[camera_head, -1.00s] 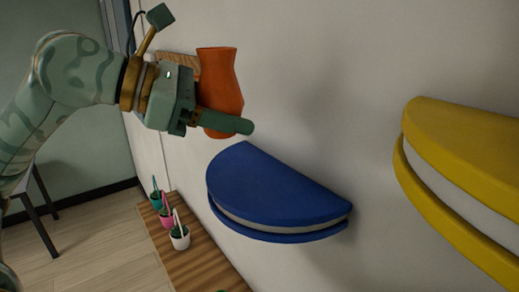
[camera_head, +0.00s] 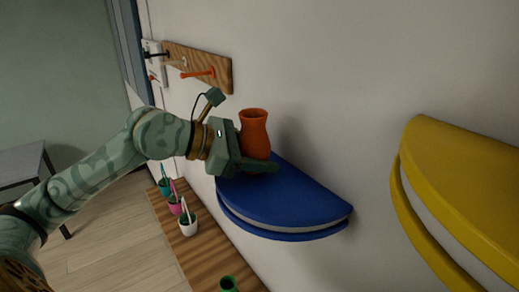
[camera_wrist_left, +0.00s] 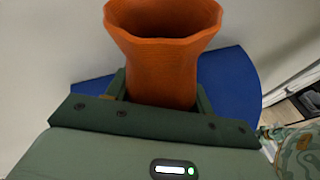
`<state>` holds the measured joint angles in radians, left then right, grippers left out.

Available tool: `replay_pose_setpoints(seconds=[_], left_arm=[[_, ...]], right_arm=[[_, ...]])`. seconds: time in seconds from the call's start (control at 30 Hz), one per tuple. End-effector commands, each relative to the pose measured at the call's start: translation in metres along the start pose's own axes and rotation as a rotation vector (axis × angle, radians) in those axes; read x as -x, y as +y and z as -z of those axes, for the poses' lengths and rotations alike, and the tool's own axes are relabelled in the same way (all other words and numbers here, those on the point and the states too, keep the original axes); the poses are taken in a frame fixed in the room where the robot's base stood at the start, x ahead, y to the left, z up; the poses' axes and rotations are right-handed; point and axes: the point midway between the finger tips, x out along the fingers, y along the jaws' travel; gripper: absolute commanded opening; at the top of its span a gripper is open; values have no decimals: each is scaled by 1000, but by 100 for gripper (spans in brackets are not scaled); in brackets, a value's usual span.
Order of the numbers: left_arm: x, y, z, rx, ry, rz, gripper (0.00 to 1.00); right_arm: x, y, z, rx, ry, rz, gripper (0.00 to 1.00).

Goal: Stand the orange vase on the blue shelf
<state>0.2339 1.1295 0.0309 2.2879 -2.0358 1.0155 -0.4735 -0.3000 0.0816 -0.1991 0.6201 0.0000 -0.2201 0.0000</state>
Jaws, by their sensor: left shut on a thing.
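The orange vase (camera_head: 254,132) is upright at the left, back part of the blue shelf (camera_head: 290,200). My left gripper (camera_head: 258,166) is shut on the vase, with a finger across its lower part. The fingers hide the base, so I cannot tell whether it touches the shelf. In the left wrist view the orange vase (camera_wrist_left: 165,55) stands between the fingers of my left gripper (camera_wrist_left: 160,95), with the blue shelf (camera_wrist_left: 232,85) behind and below. My right gripper is not in view.
A yellow shelf (camera_head: 465,190) is on the wall at the right. A wooden peg board (camera_head: 205,66) hangs behind my arm. Several small pots, one white (camera_head: 188,228), stand on a wooden board (camera_head: 205,260) below. The right part of the blue shelf is clear.

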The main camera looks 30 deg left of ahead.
Motion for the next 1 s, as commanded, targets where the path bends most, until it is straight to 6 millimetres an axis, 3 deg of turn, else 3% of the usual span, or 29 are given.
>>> replay_pose_setpoints(seconds=[0.23, 0.27, 0.33, 0.7, 1.0], left_arm=[[-2, -1, 4, 1, 0, 1, 30], [-1, -1, 3, 1, 1, 1, 58], [-1, -1, 3, 1, 1, 1, 75], [1, 0, -3, 2, 0, 1, 75], [39, 0, 6, 3, 1, -2, 75]], right_arm=[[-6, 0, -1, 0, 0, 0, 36], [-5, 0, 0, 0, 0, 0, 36], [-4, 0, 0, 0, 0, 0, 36], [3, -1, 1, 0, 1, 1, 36], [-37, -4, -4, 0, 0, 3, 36]])
